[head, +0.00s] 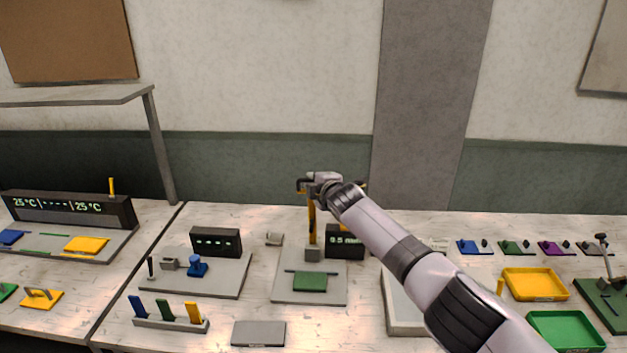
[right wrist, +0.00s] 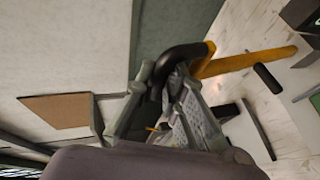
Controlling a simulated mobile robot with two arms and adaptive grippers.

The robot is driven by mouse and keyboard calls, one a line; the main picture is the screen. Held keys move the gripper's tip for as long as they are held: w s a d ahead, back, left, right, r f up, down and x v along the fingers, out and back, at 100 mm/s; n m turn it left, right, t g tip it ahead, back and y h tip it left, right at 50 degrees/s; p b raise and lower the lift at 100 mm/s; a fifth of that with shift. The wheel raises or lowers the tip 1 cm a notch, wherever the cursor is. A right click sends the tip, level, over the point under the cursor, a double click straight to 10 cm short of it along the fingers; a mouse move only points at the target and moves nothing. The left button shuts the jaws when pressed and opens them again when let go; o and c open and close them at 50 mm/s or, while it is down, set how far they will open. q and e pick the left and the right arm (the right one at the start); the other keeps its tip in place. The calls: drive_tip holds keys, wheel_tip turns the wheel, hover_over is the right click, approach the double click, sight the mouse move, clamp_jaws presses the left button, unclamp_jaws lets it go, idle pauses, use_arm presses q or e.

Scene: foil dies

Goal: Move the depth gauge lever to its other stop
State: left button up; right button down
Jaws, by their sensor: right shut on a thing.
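The depth gauge lever (head: 311,220) is a yellow bar that stands near upright on a small grey block on a grey base plate (head: 290,295). A black display (head: 345,243) with lit digits, partly covered by my arm, stands beside it. My right gripper (head: 307,184) is at the top of the lever. In the right wrist view, the gripper (right wrist: 172,75) is shut on the lever's black end grip (right wrist: 180,53), and the yellow bar (right wrist: 245,62) runs off to the right. My left gripper is out of view.
A green pad (head: 310,282) lies on the gauge's plate. A blue-knobbed station (head: 197,266) and a rack of coloured tools (head: 170,323) are to the left. Yellow (head: 535,285) and green trays (head: 565,331) are to the right. My right arm crosses above the table.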

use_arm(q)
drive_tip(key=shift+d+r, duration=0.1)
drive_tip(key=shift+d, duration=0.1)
use_arm(e)
drive_tip(key=shift+w+r, duration=0.1)
drive_tip(key=shift+r, duration=0.1)
drive_tip(key=shift+d+r, duration=0.1)
drive_tip(key=shift+r, duration=0.2)
drive_tip(key=c, duration=2.1)
unclamp_jaws()
drive_tip(key=shift+w, duration=0.1)
drive_tip(key=shift+o, duration=1.3)
drive_tip(key=shift+w+a+f, duration=0.2)
drive_tip(key=shift+w+f, duration=0.05)
drive_tip(key=shift+w, duration=0.1)
drive_tip(key=shift+o, duration=0.9)
drive_tip(key=shift+w+f, duration=0.25)
drive_tip(key=shift+f, duration=0.05)
drive_tip(key=shift+s+r, duration=0.1)
drive_tip(key=shift+s, duration=0.3)
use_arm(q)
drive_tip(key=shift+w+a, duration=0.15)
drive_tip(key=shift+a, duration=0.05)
use_arm(e)
drive_tip(key=shift+s+d, duration=0.1)
drive_tip(key=shift+s, duration=0.05)
